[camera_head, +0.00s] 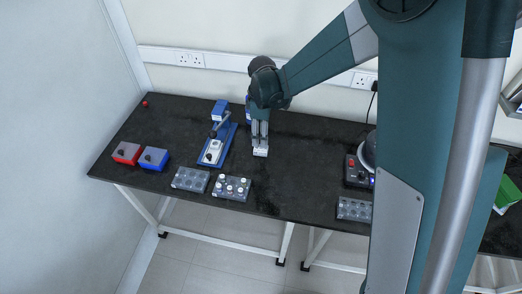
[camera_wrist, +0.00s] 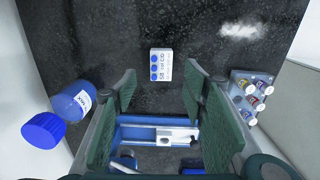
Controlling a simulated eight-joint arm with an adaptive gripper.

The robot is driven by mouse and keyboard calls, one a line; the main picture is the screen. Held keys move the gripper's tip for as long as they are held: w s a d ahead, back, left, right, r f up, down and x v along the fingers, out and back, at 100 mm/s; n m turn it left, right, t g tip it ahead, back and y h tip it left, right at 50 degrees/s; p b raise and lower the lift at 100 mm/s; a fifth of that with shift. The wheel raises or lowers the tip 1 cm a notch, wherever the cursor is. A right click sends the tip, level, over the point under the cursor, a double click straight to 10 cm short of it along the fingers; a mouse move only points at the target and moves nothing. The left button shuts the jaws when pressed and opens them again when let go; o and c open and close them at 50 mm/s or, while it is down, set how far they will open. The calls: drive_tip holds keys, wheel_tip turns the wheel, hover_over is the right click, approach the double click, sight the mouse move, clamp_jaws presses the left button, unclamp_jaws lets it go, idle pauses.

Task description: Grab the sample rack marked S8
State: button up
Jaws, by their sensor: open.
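A small white sample rack (camera_wrist: 161,65) with blue round tops lies on the black bench in the wrist view. Its printed label appears to include S8, but the small text is hard to read. In the head view the white rack (camera_head: 260,152) sits just below my fingertips. My gripper (camera_head: 260,137) points down over the bench. In the wrist view my gripper (camera_wrist: 160,80) is open, its green fingers wide apart. The rack shows between and beyond the fingertips, with nothing held. I cannot tell the exact height gap.
A blue-capped bottle (camera_wrist: 72,108) is close to the left finger. A blue-based device (camera_head: 216,146) stands left of my gripper. A tray with several vials (camera_head: 232,187) and a grey tray (camera_head: 190,179) lie at the front edge.

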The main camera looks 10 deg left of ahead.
sight(261, 149)
drive_tip(key=shift+a+f, duration=0.1)
drive_tip(key=shift+f, duration=0.05)
drive_tip(key=shift+f, duration=1.25)
drive_tip(key=shift+s+f+b, duration=0.1)
drive_tip(key=shift+f+b, duration=0.5)
drive_tip(key=shift+f, duration=2.05)
drive_tip(key=shift+c, duration=0.7)
drive_tip(key=c, duration=0.9)
